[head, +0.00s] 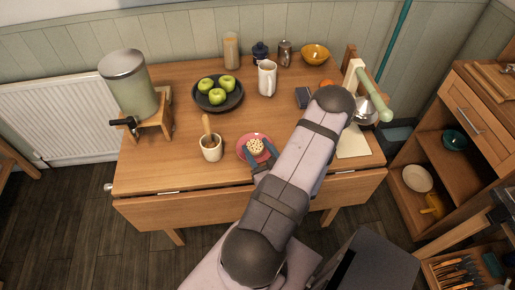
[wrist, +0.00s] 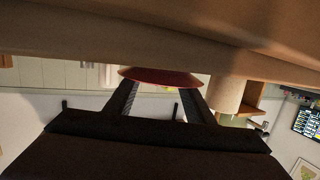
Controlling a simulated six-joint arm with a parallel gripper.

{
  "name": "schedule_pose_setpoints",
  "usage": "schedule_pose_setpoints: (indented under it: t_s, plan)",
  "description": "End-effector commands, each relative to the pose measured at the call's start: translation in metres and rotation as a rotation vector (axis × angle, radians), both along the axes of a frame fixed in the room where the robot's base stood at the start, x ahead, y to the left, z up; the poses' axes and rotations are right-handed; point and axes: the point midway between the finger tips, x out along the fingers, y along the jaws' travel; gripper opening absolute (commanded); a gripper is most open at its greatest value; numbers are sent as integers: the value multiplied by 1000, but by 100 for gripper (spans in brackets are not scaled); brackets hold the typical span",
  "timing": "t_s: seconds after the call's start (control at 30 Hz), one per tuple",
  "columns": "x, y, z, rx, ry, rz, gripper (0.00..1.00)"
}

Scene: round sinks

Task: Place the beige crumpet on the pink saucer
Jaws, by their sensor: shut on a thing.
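The beige crumpet (head: 256,146), round with dark specks, is between the two fingers of my gripper (head: 257,150) in the head view. My gripper is shut on it. The pink saucer (head: 245,140) is under and around the crumpet, near the table's front edge. I cannot tell whether the crumpet touches the saucer. In the wrist view, which looks upside down, the saucer (wrist: 163,77) shows edge-on, dark red, between and beyond my gripper's fingers (wrist: 160,92). The crumpet cannot be made out there.
A cream pot (head: 211,150) with a wooden tool stands left of the saucer. Behind are a dark bowl of green apples (head: 218,107) and a white mug (head: 267,78). My arm covers the table to the right. The wooden table (head: 165,170) is bare at front left.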

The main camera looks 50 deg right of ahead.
Motion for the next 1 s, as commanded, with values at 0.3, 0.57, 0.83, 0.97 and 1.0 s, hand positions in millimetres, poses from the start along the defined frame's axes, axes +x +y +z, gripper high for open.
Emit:
schedule_pose_setpoints:
  t_s: [0.3,0.57,0.83,0.97,1.0]
  plan:
    - [0,0,-2,0,1,0,57]
    - [-5,1,1,2,1,-3,57]
    - [-31,14,6,2,1,-6,57]
    - [-44,22,9,1,1,-6,57]
    - [-48,24,10,1,0,-5,57]
